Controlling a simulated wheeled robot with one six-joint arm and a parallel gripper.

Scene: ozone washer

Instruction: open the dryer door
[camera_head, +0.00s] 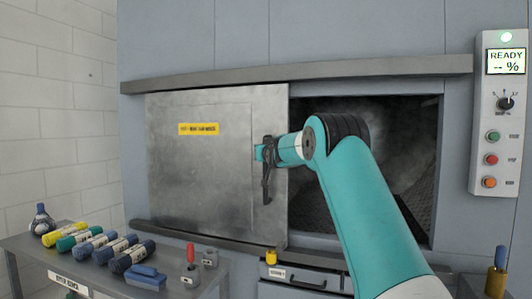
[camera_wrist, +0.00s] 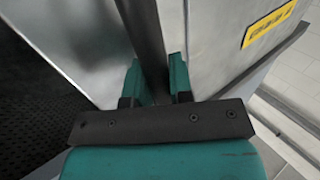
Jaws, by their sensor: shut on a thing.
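The dryer door (camera_head: 200,165) is a grey metal sliding panel with a yellow label, in the head view. It stands to the left, and the dark chamber opening (camera_head: 400,160) shows to its right behind my arm. A dark vertical handle (camera_head: 267,188) is on the door near its right edge. My gripper (camera_head: 265,152) is at the upper part of this handle. In the wrist view the two teal fingers of my gripper (camera_wrist: 157,80) sit on either side of the dark handle bar (camera_wrist: 146,35), shut on it. My arm hides part of the opening.
A control panel (camera_head: 501,115) with a green lamp and a "READY" display is on the right. A low table (camera_head: 40,250) at lower left carries several coloured rolls and a blue brush-like item. A drawer (camera_head: 310,281) is below the door. Rails (camera_head: 380,67) run above and below the door.

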